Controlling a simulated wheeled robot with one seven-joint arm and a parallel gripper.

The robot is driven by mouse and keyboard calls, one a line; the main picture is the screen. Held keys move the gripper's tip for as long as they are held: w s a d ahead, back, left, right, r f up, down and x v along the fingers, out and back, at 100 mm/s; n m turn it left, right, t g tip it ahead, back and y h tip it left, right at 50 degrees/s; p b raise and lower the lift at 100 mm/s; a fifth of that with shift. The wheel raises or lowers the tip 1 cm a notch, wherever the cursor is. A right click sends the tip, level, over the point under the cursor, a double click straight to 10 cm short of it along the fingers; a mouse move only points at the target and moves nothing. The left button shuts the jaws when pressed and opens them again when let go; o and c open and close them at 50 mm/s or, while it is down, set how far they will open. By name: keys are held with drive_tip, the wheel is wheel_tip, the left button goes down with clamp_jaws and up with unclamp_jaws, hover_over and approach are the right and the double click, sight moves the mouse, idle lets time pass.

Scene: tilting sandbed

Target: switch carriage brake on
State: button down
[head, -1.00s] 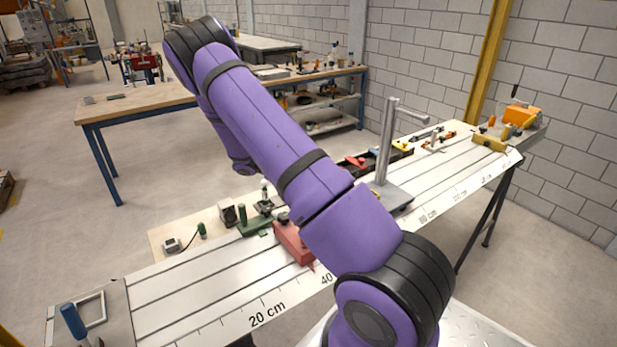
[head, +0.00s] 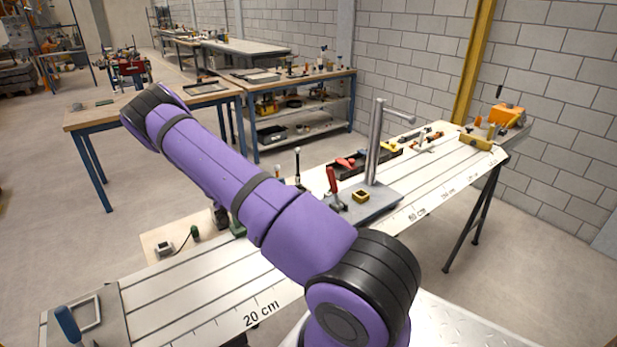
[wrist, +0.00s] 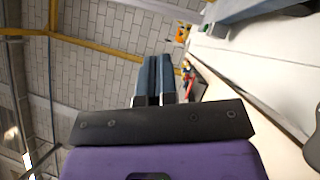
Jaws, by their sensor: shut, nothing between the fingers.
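No part can be picked out with certainty as the carriage brake. A red-handled upright lever (head: 332,182) stands at the left of a grey base plate (head: 385,207) with a tall metal post (head: 375,145), on the long white bed (head: 185,305) with a centimetre scale. A blue handle (head: 67,323) stands at the bed's near left end. My gripper (wrist: 155,62) shows in the wrist view, its two blue-grey fingers together and empty, with wall and beams behind. It is out of sight in the head view, and my arm covers the bed's middle.
A small yellow square block (head: 360,196) sits on the base plate. A thin black-topped rod (head: 297,165) stands behind my arm. A yellow block (head: 475,142) and an orange case (head: 508,114) are at the far end.

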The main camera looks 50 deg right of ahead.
sight(334, 188)
drive_tip(key=s+a+r+x, duration=0.1)
drive_tip(key=a+x, duration=0.1)
drive_tip(key=x, duration=1)
drive_tip(key=shift+s+d, duration=0.15)
drive_tip(key=shift+s, duration=0.4)
drive_tip(key=shift+r, duration=0.15)
